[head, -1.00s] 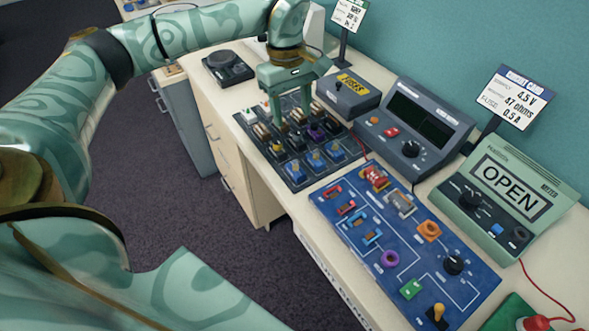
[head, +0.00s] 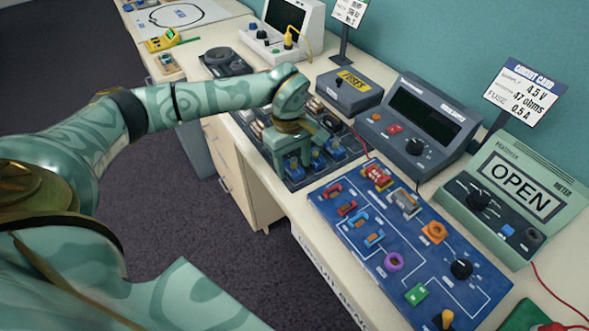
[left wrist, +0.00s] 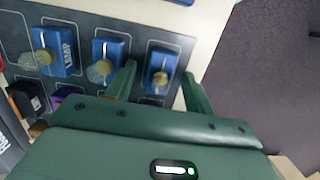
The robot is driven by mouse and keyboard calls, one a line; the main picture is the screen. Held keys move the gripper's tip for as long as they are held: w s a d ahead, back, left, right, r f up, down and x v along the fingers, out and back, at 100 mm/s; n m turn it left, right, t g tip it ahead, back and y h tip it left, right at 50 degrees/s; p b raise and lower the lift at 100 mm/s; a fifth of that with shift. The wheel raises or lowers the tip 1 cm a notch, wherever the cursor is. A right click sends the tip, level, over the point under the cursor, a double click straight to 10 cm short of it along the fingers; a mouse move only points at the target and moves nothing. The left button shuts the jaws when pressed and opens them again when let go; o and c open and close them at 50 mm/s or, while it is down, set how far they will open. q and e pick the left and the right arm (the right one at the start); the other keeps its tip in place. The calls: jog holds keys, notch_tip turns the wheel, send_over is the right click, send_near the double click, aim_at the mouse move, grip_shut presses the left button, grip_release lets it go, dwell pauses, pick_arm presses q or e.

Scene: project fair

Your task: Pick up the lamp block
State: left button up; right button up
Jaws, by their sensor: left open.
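My left gripper (head: 294,168) is open, over the front edge of a dark parts tray (head: 292,184). In the left wrist view the gripper's (left wrist: 160,80) two fingers stand on either side of a blue lamp block (left wrist: 160,72) with a yellowish bulb; I cannot tell whether they touch it. Two more blue lamp blocks, one lettered LAMP (left wrist: 53,48) and a middle one (left wrist: 108,60), sit beside it in their own outlined slots. In the head view these two (head: 335,151) (head: 318,165) show right of the gripper, which hides the third. My right gripper is not in view.
A blue circuit board (head: 345,250) with several coloured parts lies right of the tray. Behind stand a FUSES box (head: 348,92), a grey power unit (head: 415,128) and a green OPEN meter (head: 510,195). Dark floor lies in front of the bench.

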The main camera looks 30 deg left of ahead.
pick_arm(q)
jog(key=c, duration=1.1)
jog(key=shift+r, duration=0.1)
